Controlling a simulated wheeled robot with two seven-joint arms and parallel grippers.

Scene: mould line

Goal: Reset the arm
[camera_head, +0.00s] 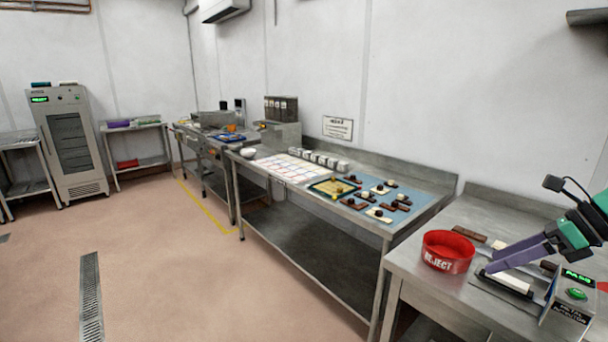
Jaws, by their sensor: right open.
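My right gripper (491,262), with purple fingers and a green and black arm, comes in from the right edge. Its fingers are open and reach left over the bench, close above a white bar (512,283) on a dark plate. From this angle I cannot tell whether they touch the bar. Beside it stands a metal detector box (567,311) with a green button and a lit green display reading PASS. My left gripper is not in view.
A red REJECT bowl (447,252) stands just left of the fingers on the steel bench (420,282). Brown and pale bars lie behind it. A table to the left holds a blue mat (424,198) with several moulds and chocolate pieces. The floor at left is clear.

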